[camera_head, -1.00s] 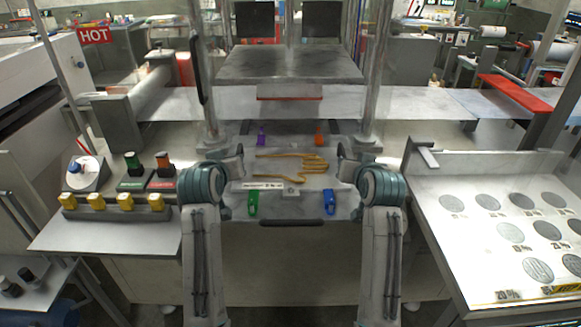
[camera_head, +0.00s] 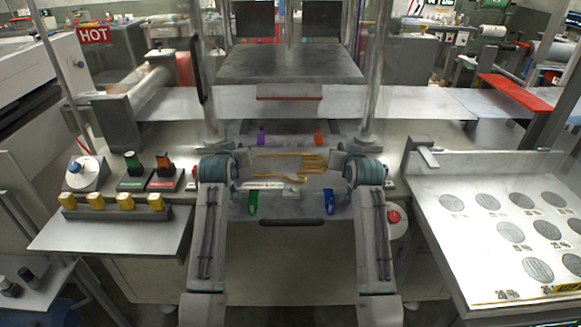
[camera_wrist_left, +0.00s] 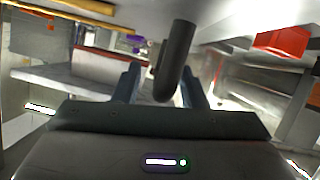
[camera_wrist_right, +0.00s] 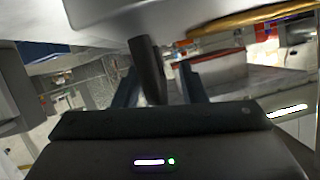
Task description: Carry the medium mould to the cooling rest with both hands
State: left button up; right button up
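The mould, a pale plate with a golden hand-shaped form (camera_head: 290,163), lies at the middle of the press bench in the head view. My left gripper (camera_head: 240,166) is at its left side and my right gripper (camera_head: 342,165) at its right side. In the left wrist view, a dark upright handle (camera_wrist_left: 176,55) stands between the two spread fingers, with a gap on one side. In the right wrist view, another dark handle (camera_wrist_right: 148,68) stands between spread fingers in the same way. Finger contact is unclear. I cannot identify the cooling rest for certain.
Purple (camera_head: 261,135) and orange (camera_head: 318,138) clamps stand behind the mould, green (camera_head: 253,202) and blue (camera_head: 329,200) ones in front. A press plate (camera_head: 290,66) hangs above. Posts flank it. A right table (camera_head: 440,235) bears several grey discs.

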pick_arm(q)
grip_shut()
pick_arm(e)
grip_shut()
dwell(0.9)
pick_arm(q)
jog(key=shift+w+r, duration=0.15)
jog(key=shift+r, duration=0.05)
pick_arm(e)
jog(key=shift+w+r, duration=0.15)
jog(key=shift+r, duration=0.05)
